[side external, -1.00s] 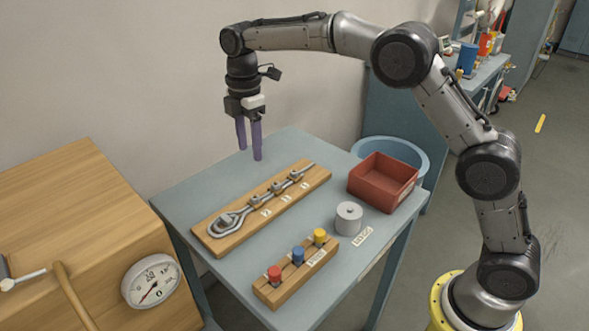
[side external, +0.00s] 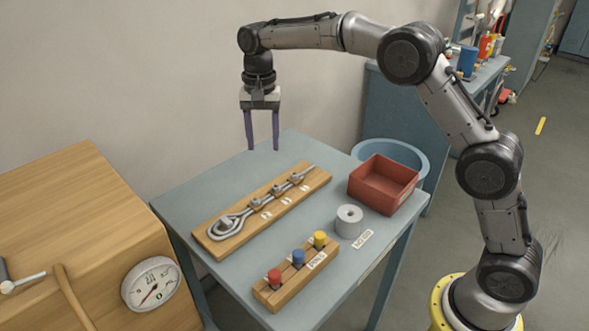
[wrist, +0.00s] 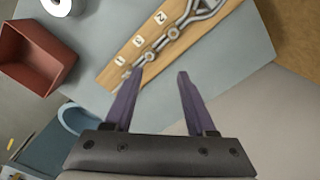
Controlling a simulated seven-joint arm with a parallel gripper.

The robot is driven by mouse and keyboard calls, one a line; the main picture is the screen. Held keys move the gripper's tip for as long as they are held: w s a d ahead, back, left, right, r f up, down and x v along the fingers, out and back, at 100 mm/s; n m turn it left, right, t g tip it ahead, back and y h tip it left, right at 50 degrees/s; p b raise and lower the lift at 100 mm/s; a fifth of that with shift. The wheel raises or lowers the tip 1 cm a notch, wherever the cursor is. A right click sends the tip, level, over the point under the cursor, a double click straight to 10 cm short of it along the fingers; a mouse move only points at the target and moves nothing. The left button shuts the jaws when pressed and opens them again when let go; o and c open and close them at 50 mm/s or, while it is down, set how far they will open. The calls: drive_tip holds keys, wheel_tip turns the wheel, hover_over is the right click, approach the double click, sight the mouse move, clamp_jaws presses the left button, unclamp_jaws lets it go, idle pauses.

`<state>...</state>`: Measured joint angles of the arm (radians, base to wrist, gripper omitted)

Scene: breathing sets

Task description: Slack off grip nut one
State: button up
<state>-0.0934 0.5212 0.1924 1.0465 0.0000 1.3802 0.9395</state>
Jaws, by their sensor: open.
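A wooden board (side external: 222,250) lies on the blue-grey table with a metal rod or cable assembly, looped at its left end. Several clips sit along it beside numbered labels. Grip nut one (side external: 296,176) is at the clip by label 1, farthest from the loop; in the wrist view this clip (wrist: 148,57) is near the left fingertip. My gripper (side external: 262,148) is open and empty, pointing down above the table's far side, clear of the board. Its two purple fingers also show in the wrist view (wrist: 160,72).
A red tray (side external: 383,184) and a grey cylinder with a hole (side external: 349,221) stand right of the board. A wooden block (side external: 277,296) with red, blue and yellow pegs is in front. A blue tub (side external: 419,158) is behind the tray; a wooden cabinet (side external: 90,215) is left.

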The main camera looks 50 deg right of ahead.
drive_tip(key=d+m, duration=0.5)
drive_tip(key=m, duration=0.7)
approach(295, 174)
wheel_tip(295, 174, down, 8)
drive_tip(key=shift+f, duration=0.2)
clamp_jaws()
